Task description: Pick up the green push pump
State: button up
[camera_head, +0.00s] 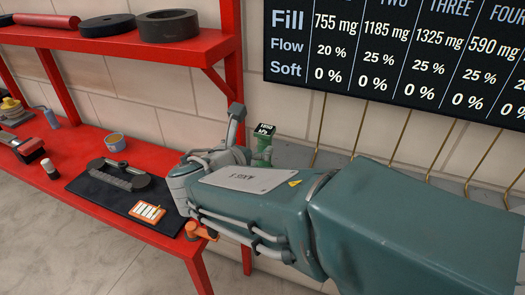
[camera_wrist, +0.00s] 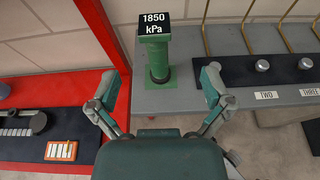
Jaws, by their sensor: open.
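The green push pump (camera_wrist: 159,52) stands upright on a grey bench top in the wrist view. Its dark top display reads 1850 kPa. My gripper (camera_wrist: 161,77) is open, with one finger to each side of the pump in the picture and a visible gap on both sides. The pump looks just ahead of the fingertips; exact depth is hard to tell. In the head view the pump (camera_head: 262,148) shows just behind my arm, which hides its lower part. One raised finger of my gripper (camera_head: 236,115) shows to its left.
A red workbench (camera_head: 70,150) with a black mat (camera_head: 88,187) and an orange-white block (camera_head: 147,211) is at left. A grey bench (camera_wrist: 232,95) carries a dark panel with knobs (camera_wrist: 262,66) and brass rods right of the pump. A tiled wall stands close behind.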

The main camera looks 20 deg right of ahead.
aim_at(261, 134)
jog(key=x, duration=0.4)
jog(key=shift+w+d, duration=0.15)
jog(key=shift+w, duration=0.05)
jog(key=shift+w+a+x, duration=0.1)
jog(key=shift+a+x, duration=0.05)
jog(key=shift+x, duration=0.9)
jog(key=shift+w+a+x, duration=0.1)
jog(key=shift+x, duration=0.95)
jog(key=shift+w+a+x, duration=0.1)
jog(key=shift+a+x, duration=0.05)
jog(key=shift+x, duration=0.9)
jog(key=shift+s+f, duration=0.1)
jog(key=c, duration=1.4)
